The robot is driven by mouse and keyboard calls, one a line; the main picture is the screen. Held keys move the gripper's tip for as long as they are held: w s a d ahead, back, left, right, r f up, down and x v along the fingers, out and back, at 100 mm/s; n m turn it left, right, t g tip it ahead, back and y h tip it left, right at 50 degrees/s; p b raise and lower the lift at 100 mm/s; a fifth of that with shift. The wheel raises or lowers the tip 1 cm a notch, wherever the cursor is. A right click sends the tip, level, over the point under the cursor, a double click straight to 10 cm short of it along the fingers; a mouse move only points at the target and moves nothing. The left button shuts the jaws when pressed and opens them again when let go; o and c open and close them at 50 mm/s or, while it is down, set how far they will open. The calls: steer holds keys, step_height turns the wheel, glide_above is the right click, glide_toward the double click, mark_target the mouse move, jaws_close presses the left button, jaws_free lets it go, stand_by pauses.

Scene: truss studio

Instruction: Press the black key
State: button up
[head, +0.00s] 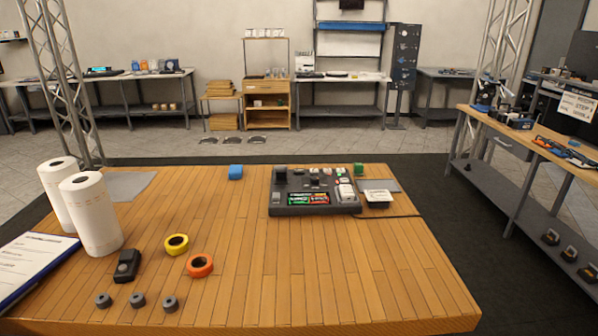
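A dark panel-like device (316,211) lies on the wooden table, right of the middle and toward the far edge. It carries several small parts in white, green, red and dark colours. A dark raised block (280,173) stands at its far left corner. The parts are too small for me to tell which one, if any, is the black key. A black handheld device (127,266) lies separately at the left front of the table. My gripper is not in view.
The wooden table (290,270) is clear at front centre and right. At left are two white rolls (96,215), a clipboard (30,262), yellow (176,236) and orange (185,265) tape rolls and small grey pieces (137,300).

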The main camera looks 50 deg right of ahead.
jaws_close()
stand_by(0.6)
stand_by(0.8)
